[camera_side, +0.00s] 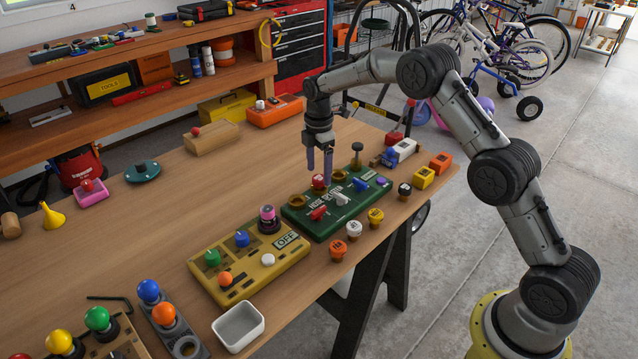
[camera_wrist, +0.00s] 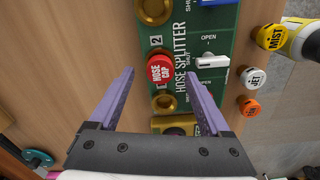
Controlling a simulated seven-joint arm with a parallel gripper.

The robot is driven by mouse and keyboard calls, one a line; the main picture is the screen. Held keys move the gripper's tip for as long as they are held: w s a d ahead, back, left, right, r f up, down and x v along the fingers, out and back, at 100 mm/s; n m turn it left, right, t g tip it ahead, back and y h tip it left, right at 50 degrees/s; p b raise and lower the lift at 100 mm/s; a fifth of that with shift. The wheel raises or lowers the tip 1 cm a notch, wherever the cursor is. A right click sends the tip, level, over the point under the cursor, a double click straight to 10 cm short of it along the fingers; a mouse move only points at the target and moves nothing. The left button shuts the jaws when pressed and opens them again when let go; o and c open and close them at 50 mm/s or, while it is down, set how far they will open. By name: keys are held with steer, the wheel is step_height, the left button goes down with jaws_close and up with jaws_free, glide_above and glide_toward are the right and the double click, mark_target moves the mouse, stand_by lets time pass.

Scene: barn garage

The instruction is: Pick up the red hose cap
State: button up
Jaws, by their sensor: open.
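The red hose cap (camera_side: 319,181) sits upright on the green hose splitter board (camera_side: 345,217), between brass fittings near the board's back edge. In the wrist view the red hose cap (camera_wrist: 160,69), with white "HOSE CAP" lettering, shows between my two purple fingertips. My gripper (camera_side: 319,166) points down over the cap, its fingers apart and empty; it also shows in the wrist view (camera_wrist: 161,72). How much height is left between the fingertips and the cap is hard to tell.
A white lever (camera_wrist: 211,61) stands right of the cap in the wrist view. A brass fitting (camera_wrist: 164,104) is close below it there. A yellow switch box (camera_side: 248,262) stands beside the board. Several small capped pieces, such as a white one (camera_side: 354,228), stand in front.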

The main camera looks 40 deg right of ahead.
steer(key=shift+f, duration=1.3)
jaws_close()
